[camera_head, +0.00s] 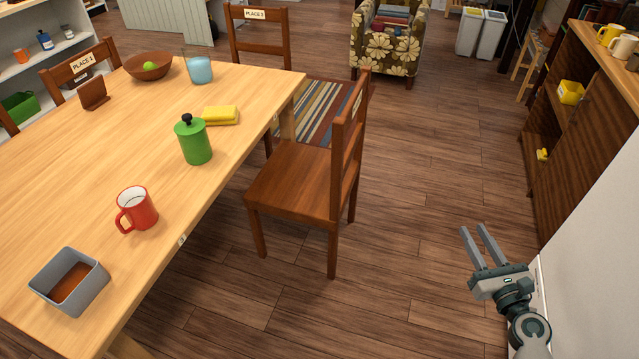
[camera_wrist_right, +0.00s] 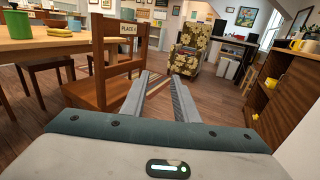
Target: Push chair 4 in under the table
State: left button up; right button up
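The wooden table (camera_head: 150,130) fills the left of the head view. Chair 4 (camera_head: 302,182) is a brown wooden chair at the table's right side, its seat facing the table and its backrest away from it. The seat stands mostly outside the table edge. In the right wrist view, the chair's backrest (camera_wrist_right: 118,48) carries a "PLACE 4" label. My right gripper (camera_head: 473,232) is at the lower right of the head view, its two fingers apart and empty. It is apart from the chair, with bare floor between. My left gripper is not in view.
A brown shelf unit (camera_head: 577,120) and a white wall stand at the right. A flowered armchair (camera_head: 385,45) is at the back, near a striped rug (camera_head: 312,110). Another chair (camera_head: 258,48) stands at the table's far end. The floor right of chair 4 is clear.

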jog(key=shift+f, duration=0.15)
grip_shut()
jog(key=s+a+f+n+g, duration=0.25)
jog(key=f+n, duration=0.35)
jog(key=f, duration=0.3)
jog(key=s+a+f+n+g+h, duration=0.15)
jog(key=s+a+f+n, duration=0.3)
jog(key=f, duration=0.55)
jog(key=s+a+f+n+g, duration=0.25)
jog(key=f+n, duration=0.35)
jog(key=f, duration=0.3)
jog(key=s+a+f+n+g, duration=0.2)
jog(key=s+a+f+n, duration=0.3)
jog(key=s+f+n, duration=0.3)
jog(key=s+a+f+n+g, duration=0.2)
jog(key=s+a+f+n, duration=0.4)
jog(key=s+f+n, duration=0.3)
jog(key=s+n, duration=0.1)
jog(key=n, duration=0.2)
jog(key=shift+s+y, duration=0.3)
jog(key=shift+y, duration=0.05)
